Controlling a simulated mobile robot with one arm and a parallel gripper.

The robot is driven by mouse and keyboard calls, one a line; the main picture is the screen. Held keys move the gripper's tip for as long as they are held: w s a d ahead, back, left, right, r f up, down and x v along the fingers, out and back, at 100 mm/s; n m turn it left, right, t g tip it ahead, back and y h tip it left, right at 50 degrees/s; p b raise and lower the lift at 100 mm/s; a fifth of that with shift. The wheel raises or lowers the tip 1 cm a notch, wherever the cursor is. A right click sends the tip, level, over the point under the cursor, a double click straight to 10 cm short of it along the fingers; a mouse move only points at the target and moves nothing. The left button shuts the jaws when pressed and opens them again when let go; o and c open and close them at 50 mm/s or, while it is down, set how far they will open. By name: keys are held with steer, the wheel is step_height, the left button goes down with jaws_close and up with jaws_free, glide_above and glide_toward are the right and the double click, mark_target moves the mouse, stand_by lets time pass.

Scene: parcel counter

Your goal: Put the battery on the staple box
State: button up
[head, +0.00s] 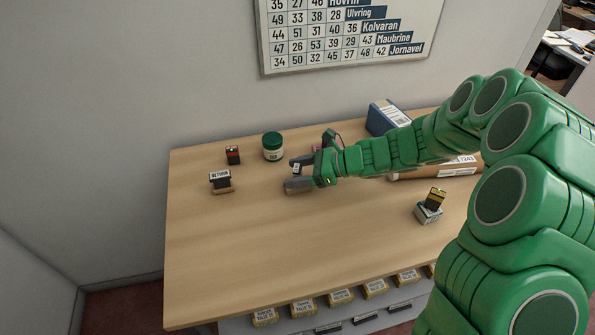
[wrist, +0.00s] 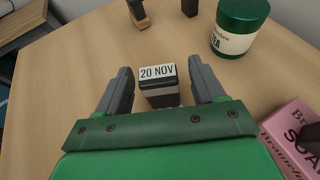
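A black and gold block (head: 436,197), which looks like the battery, rests on a small grey-and-white box (head: 428,214), which looks like the staple box, at the right of the table. Its exact tilt is hard to tell. My gripper (head: 292,174) is low over the table's middle, well left of them. In the wrist view, my gripper (wrist: 158,72) is open, with a date stamp (wrist: 158,84) reading 20 NOV between its fingers and visible gaps at both sides. The battery and box are not in the wrist view.
A RETURN stamp (head: 221,181), a red-and-black block (head: 233,155) and a green-lidded jar (head: 272,148) stand left and behind. A pink soap box (wrist: 294,136) is beside my gripper. A blue box (head: 384,117) and a cardboard tube (head: 455,168) lie behind my arm. The front left is clear.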

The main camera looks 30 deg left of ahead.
steer(key=shift+r, duration=0.2)
steer(key=v, duration=1.2)
steer(key=shift+f, duration=0.1)
steer(key=s+d+r+n+h, duration=0.5)
steer(key=s+d+r+n, duration=0.2)
steer(key=s+d, duration=0.45)
steer(key=s+d+r+n+t+h, duration=0.1)
steer(key=s+d+n+h, duration=0.2)
steer(key=s+d, duration=0.5)
steer(key=s+d+r+n+t+h, duration=0.2)
steer(key=s+d, duration=0.7)
steer(key=d, duration=0.7)
steer(key=shift+s+r+n+h, duration=0.3)
steer(key=shift+n+h, duration=0.4)
steer(key=shift+h, duration=0.5)
